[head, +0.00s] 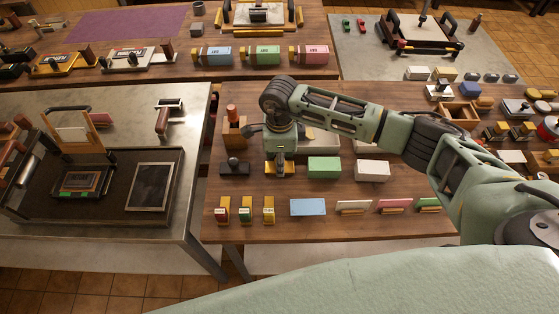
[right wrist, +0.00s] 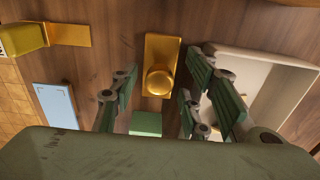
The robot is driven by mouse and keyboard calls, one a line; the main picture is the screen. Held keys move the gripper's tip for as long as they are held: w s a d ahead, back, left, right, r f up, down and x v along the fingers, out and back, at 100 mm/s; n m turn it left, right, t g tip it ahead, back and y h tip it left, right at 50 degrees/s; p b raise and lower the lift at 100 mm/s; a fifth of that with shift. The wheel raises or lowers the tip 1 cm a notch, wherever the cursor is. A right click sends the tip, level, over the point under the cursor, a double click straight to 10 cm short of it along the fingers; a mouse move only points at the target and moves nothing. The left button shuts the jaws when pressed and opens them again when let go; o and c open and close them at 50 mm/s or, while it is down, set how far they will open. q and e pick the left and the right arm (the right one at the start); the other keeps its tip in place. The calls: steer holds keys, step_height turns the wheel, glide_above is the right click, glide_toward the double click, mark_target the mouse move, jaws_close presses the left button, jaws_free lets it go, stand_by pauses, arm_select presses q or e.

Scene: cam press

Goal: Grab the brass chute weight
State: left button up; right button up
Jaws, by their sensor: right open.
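The brass chute weight (right wrist: 160,70) is a flat rectangular brass plate with a round knob on it, lying on the brown wooden table. In the right wrist view it shows between the spread fingers of my right gripper (right wrist: 166,87), with nothing held. In the head view my right gripper (head: 281,155) points down over the weight (head: 280,170) and hides part of it. I cannot tell how far the fingertips are above the table. My left gripper is in neither view.
A pale tray (right wrist: 262,72) lies close by the right-hand fingers in the wrist view. A black-knobbed block (head: 234,168), a green box (head: 324,169) and a white box (head: 372,171) flank the weight. A light blue card (head: 308,207) lies nearer the front edge.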

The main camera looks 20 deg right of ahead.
steer(key=shift+f, duration=0.8)
steer(key=shift+c, duration=0.3)
steer(key=shift+r, duration=0.1)
jaws_close()
